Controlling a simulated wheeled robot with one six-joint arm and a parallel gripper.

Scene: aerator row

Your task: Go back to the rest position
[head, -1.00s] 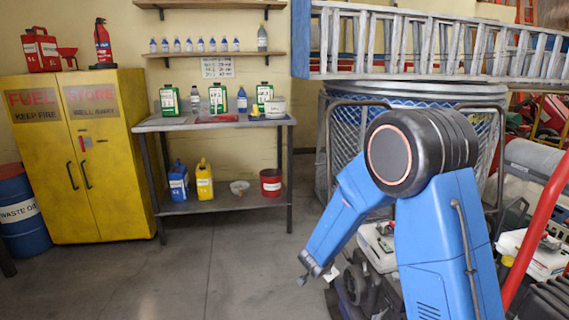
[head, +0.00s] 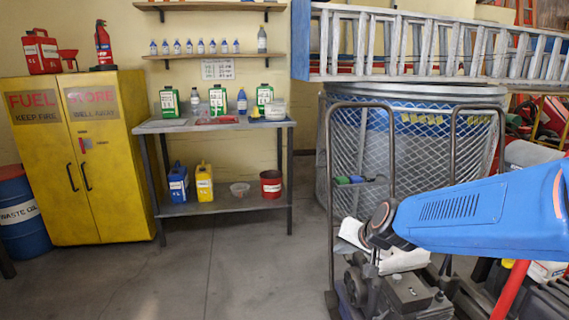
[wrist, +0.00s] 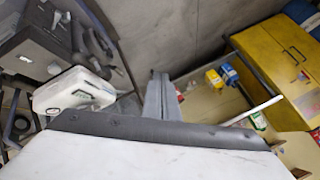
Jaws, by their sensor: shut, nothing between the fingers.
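My gripper (wrist: 160,98) shows in the wrist view as grey fingers close together, pointing up the picture, with nothing between them. The wide pale body behind them fills the bottom of that view. In the head view my blue arm reaches in from the right edge to a dark joint above the machines. I cannot make out the fingers in that view.
A machine with a white cover (wrist: 75,92) stands close at left in the wrist view. The metal bench (head: 220,208), yellow fuel cabinet (head: 105,160) and mesh cage (head: 350,150) stand behind. A red bar (head: 510,290) is below my arm. Open floor (head: 230,270) lies in front.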

